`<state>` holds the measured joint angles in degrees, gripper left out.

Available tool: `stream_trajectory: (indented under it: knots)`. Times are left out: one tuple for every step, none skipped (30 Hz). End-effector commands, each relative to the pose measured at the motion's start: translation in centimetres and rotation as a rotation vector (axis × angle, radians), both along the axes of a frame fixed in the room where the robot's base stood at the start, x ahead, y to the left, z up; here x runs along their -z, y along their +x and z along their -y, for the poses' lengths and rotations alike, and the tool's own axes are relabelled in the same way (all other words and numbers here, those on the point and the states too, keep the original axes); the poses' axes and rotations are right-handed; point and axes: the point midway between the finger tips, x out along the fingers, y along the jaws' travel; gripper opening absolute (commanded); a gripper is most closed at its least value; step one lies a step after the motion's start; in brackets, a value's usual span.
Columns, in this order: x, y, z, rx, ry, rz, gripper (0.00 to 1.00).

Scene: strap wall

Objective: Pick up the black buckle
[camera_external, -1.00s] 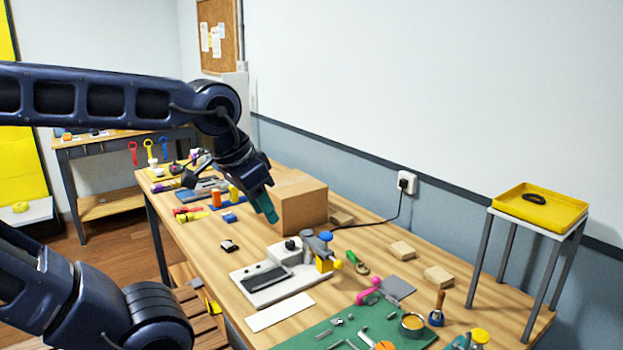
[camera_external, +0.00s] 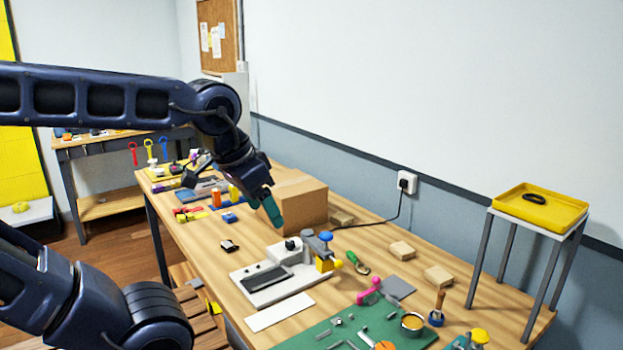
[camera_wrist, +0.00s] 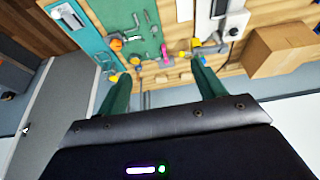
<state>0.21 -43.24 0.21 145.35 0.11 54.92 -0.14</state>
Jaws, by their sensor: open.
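A small black piece with a pale edge (camera_external: 229,245) lies on the wooden bench, left of the grey-and-white fixture. A black oval ring (camera_external: 535,198) lies in the yellow tray at the right. Both are small, and I cannot tell for sure which is the buckle. My gripper (camera_external: 274,210) is above the bench, in front of the cardboard box, with teal fingers pointing down. In the wrist view my gripper (camera_wrist: 160,84) has its two fingers wide apart with nothing between them. I cannot make out a buckle in the wrist view.
The cardboard box (camera_external: 301,205) stands close behind my fingers. The fixture (camera_external: 275,275) with a blue-and-yellow clamp lies nearer. A green mat (camera_external: 310,338) with several tools is at the front. The yellow tray (camera_external: 565,215) sits on a tall stand.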

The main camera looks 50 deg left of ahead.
Motion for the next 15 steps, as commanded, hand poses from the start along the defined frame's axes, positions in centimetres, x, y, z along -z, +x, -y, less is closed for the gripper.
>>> stream_trajectory:
  knots:
    - [0.0, 0.0, 0.0, 0.0, 0.0, 0.0, 0.69]
    - [0.0, 0.0, 0.0, 0.0, 0.0, 0.0, 0.69]
    - [0.0, 0.0, 0.0, 0.0, 0.0, 0.0, 0.69]
    - [0.0, 0.0, 0.0, 0.0, 0.001, 0.0, 0.69]
    - [0.0, 0.1, -0.1, -0.002, 0.001, -0.002, 0.69]
    - [0.0, 0.3, -0.2, -0.003, 0.003, -0.005, 0.69]
    - [0.0, 0.6, -0.4, -0.005, 0.004, -0.008, 0.69]
    - [0.1, 0.9, -0.6, -0.008, 0.007, -0.012, 0.69]
    - [0.1, 1.4, -1.0, -0.012, 0.01, -0.019, 0.69]
    - [0.1, 1.8, -1.4, -0.015, 0.014, -0.024, 0.69]
    - [0.2, 2.4, -1.8, -0.019, 0.018, -0.031, 0.69]
    - [0.3, 3.1, -2.4, -0.023, 0.024, -0.041, 0.69]
    - [0.5, 3.7, -2.9, -0.027, 0.028, -0.05, 0.69]
    - [0.6, 4.3, -3.5, -0.031, 0.031, -0.058, 0.69]
    - [0.7, 5.0, -4.3, -0.034, 0.038, -0.069, 0.69]
